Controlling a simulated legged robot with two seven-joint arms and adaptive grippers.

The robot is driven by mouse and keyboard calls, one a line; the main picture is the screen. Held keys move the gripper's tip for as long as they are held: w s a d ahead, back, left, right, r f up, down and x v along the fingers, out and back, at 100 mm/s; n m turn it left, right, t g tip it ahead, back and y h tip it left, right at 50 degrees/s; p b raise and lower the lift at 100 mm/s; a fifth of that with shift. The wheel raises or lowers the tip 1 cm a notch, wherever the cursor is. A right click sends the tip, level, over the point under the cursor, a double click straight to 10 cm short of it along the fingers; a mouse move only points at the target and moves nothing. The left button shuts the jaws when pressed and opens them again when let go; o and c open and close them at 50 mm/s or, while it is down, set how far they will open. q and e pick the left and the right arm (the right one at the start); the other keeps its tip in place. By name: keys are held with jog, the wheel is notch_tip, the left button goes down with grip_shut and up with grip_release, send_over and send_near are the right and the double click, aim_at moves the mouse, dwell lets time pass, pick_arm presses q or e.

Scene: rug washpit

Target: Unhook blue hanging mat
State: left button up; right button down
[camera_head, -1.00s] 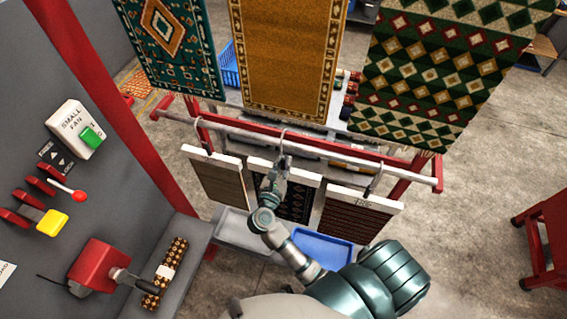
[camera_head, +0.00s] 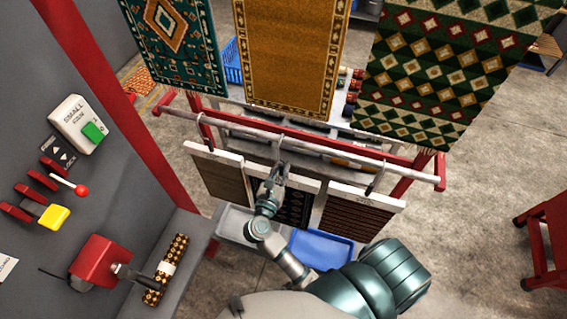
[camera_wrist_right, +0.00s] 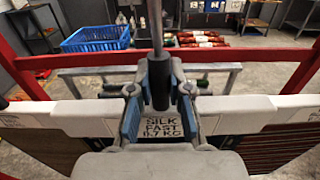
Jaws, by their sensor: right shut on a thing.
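The dark blue patterned mat (camera_head: 296,208) hangs from a white header bar, in the middle of three mats on the low rack. My right gripper (camera_head: 279,171) is at the top middle of this mat, in front of its bar. In the wrist view, the right gripper (camera_wrist_right: 157,92) has its fingers closed around the upright dark stem of the mat's hook (camera_wrist_right: 157,35). A label reading "SILK FAST 0.7 KG" (camera_wrist_right: 163,130) shows on the white bar behind the fingers. The hook's top is outside the wrist view, and its contact with the rail is unclear. My left gripper is not in view.
The grey rail (camera_head: 330,151) runs across the red rack. A brown mat (camera_head: 222,180) hangs left and a striped mat (camera_head: 358,215) right, both close by. A blue tray (camera_head: 322,246) lies below. A switch panel (camera_head: 50,150) stands left; open floor (camera_head: 480,180) lies right.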

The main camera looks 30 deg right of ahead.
jog(key=b+v, duration=0.3)
jog(key=v, duration=0.8)
dwell(0.6)
jog(key=shift+a+r, duration=0.1)
dwell(0.4)
